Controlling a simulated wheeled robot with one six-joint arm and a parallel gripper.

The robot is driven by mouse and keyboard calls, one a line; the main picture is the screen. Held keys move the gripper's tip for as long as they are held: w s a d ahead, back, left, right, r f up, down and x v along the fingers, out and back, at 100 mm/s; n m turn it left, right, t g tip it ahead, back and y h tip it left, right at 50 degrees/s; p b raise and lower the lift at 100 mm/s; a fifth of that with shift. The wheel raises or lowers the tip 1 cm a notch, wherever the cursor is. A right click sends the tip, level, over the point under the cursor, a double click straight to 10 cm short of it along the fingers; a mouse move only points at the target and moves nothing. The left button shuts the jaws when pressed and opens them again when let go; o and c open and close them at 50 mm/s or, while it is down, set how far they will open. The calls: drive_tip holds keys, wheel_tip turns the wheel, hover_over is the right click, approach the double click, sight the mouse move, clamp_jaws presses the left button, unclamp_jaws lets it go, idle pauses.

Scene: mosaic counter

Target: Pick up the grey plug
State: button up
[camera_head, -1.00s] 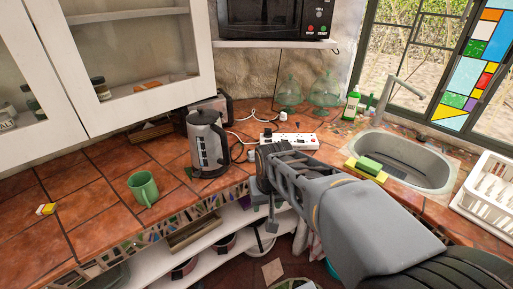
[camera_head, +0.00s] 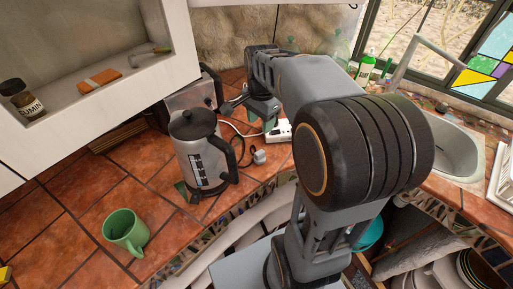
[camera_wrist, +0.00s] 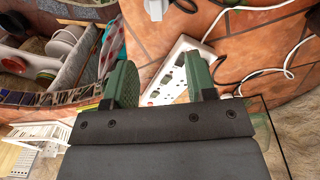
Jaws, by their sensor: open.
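A light grey plug (camera_head: 259,156) lies on the tiled counter just right of the kettle. A pale grey plug also shows at the top edge of the wrist view (camera_wrist: 156,9), partly cut off. My gripper (camera_head: 262,112) is over the counter, beyond the plug in the head view. In the wrist view its two green fingers (camera_wrist: 162,72) are apart, with nothing held between them. The white power strip (camera_wrist: 180,68) lies below and between the fingers; in the head view (camera_head: 279,132) my arm hides much of it.
A kettle (camera_head: 203,155) stands close left of the plug, with a toaster (camera_head: 195,98) behind it. A green mug (camera_head: 125,231) stands at the front left. Loose cables (camera_wrist: 255,38) run beside the strip. A sink (camera_head: 455,150) and green bottle (camera_head: 366,68) are at the right.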

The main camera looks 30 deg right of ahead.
drive_tip(key=m, duration=0.1)
hover_over(261, 151)
wheel_tip(261, 151, down, 8)
drive_tip(key=shift+s+d+r, duration=0.1)
drive_tip(key=shift+s+r, duration=0.05)
drive_tip(key=shift+w+f, duration=0.2)
drive_tip(key=shift+f, duration=2.85)
drive_tip(key=c, duration=0.6)
